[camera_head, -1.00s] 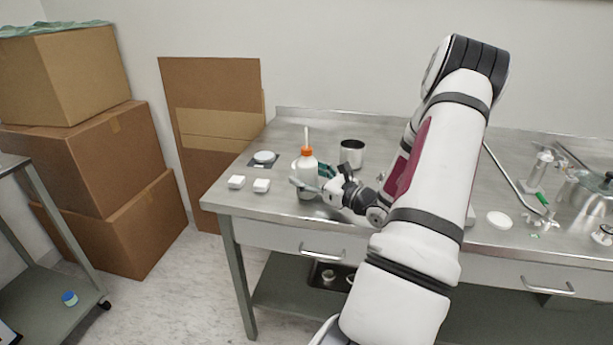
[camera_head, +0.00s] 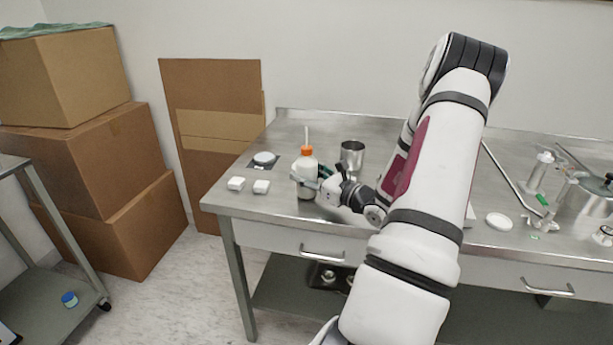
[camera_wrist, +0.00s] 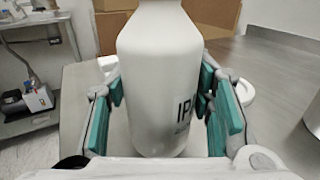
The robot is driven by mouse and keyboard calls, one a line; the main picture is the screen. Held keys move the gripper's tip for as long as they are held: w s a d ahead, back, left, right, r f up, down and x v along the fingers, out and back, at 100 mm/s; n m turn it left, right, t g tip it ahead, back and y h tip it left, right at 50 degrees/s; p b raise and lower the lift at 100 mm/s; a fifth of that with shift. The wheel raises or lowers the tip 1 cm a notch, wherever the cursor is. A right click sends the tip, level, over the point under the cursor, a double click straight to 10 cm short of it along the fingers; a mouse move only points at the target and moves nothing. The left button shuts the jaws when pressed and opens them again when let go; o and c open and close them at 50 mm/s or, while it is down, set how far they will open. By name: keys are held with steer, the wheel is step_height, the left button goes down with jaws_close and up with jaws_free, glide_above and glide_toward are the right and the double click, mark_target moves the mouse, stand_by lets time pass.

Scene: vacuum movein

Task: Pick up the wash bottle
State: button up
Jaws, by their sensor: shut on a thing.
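The wash bottle (camera_head: 306,163) is white with an orange cap and a pale spout, and stands upright near the front left of the steel table. In the wrist view its white body (camera_wrist: 158,75) fills the middle, with dark "IP" lettering at its right side. My gripper (camera_head: 318,178) reaches it from the right and is shut on the bottle. Its green finger pads show on both sides of the bottle in the wrist view. I cannot tell whether the bottle's base touches the table.
Two small white blocks (camera_head: 236,183) and a small scale (camera_head: 264,160) lie left of the bottle. A metal beaker (camera_head: 352,156) stands behind my gripper. Glassware and a white disc (camera_head: 499,221) are on the right. Cardboard boxes (camera_head: 95,160) stand left of the table.

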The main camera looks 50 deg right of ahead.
mark_target(315, 167)
steer(key=shift+r, duration=0.55)
step_height(315, 167, up, 2)
steer(key=shift+s+r, duration=0.1)
steer(key=shift+s, duration=0.05)
steer(key=s+a, duration=0.3)
steer(key=s, duration=0.4)
steer(key=s+a+r, duration=0.1)
steer(key=s+a, duration=0.2)
steer(key=s, duration=0.4)
steer(key=shift+s+p, duration=0.25)
steer(key=shift+p, duration=0.1)
